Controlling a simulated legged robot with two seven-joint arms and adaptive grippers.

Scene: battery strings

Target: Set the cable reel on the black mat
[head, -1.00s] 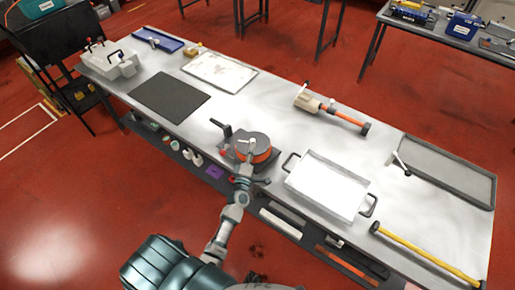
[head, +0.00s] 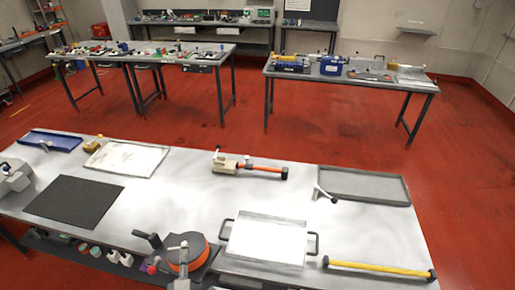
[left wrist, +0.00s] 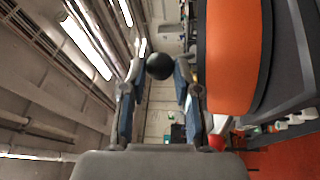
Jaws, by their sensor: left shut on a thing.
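The cable reel (head: 186,254) has an orange drum, a dark grey top and a dark base. It stands at the table's near edge, right of the black mat (head: 75,202), which lies flat and bare. My left gripper (head: 183,248) is at the near side of the reel in the head view, low in the picture. In the left wrist view its fingers (left wrist: 160,68) are shut on a round black knob (left wrist: 160,66), with the orange drum (left wrist: 232,55) close beside them. Whether the reel's base touches the table is hard to tell. My right gripper is not in view.
A white tray (head: 233,255) with black handles stands right of the reel. A yellow bar (head: 378,269), a grey tray (head: 365,198) and a beige tool with an orange shaft (head: 240,167) lie farther right and back. The tabletop between mat and beige tool is clear.

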